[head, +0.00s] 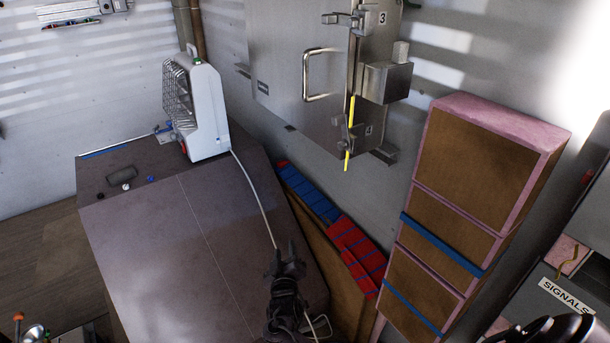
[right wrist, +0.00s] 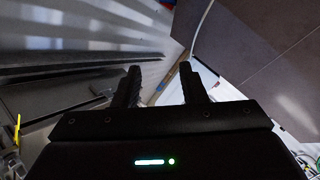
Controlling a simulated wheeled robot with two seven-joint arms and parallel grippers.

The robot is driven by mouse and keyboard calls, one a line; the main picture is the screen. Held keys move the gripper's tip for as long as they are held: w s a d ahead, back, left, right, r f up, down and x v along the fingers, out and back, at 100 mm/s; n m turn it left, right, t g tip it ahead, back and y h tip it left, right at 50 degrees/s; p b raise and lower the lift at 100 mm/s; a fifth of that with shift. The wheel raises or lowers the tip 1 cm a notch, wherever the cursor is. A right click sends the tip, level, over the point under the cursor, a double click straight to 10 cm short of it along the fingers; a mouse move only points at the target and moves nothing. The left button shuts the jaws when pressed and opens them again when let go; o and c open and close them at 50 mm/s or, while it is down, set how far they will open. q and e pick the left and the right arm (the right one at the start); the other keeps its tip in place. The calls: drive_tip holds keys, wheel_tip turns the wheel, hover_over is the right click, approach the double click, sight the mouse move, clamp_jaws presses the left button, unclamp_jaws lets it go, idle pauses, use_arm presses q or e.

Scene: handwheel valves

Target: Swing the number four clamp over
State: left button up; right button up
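The number four clamp (head: 349,136) is a small metal latch low on the edge of a grey metal door (head: 290,60), beside a plate with a faint mark that looks like a 4. A thin yellow strip (head: 348,150) runs vertically at it. Another clamp (head: 345,19), beside the label 3, is higher on the same edge. My right gripper (head: 285,250) is below and left of the number four clamp, well apart from it. In the right wrist view its two fingers (right wrist: 161,84) stand apart with nothing between them.
A white heater (head: 205,105) stands on a dark bench (head: 170,230); its pale cable passes near my right gripper. Red and blue items (head: 355,250) lie in a box below the door. A brown, pink-edged cabinet (head: 480,160) stands to the right. Space before the door looks clear.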

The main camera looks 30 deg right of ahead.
sight(333, 122)
wheel_tip(333, 122, up, 21)
drive_tip(key=w+d+m+h+b, duration=0.3)
drive_tip(key=m+h+b, duration=0.2)
drive_tip(key=h, duration=0.4)
use_arm(q)
drive_tip(key=w+d+f+b, duration=0.1)
drive_tip(key=w+b, duration=0.2)
drive_tip(key=w, duration=0.3)
use_arm(e)
drive_tip(key=s+d+r+m+g+h, duration=0.1)
drive_tip(key=s+r+m+g+h, duration=0.3)
drive_tip(key=r, duration=0.2)
drive_tip(key=s+d+r+m+g+h, duration=0.1)
drive_tip(key=s+r+m+g+h, duration=0.2)
drive_tip(key=r+m+g, duration=0.3)
drive_tip(key=shift+n+t, duration=0.6)
drive_tip(key=shift+n, duration=0.1)
drive_tip(key=p+x, duration=0.2)
drive_tip(key=x, duration=0.6)
drive_tip(key=shift+r, duration=0.2)
use_arm(q)
drive_tip(key=s+f, duration=0.1)
drive_tip(key=f, duration=0.1)
drive_tip(key=s+a+f, duration=0.1)
drive_tip(key=s+f, duration=0.1)
drive_tip(key=shift+a+p, duration=0.1)
drive_tip(key=shift+p, duration=0.2)
drive_tip(key=shift+r, duration=0.1)
use_arm(e)
clamp_jaws()
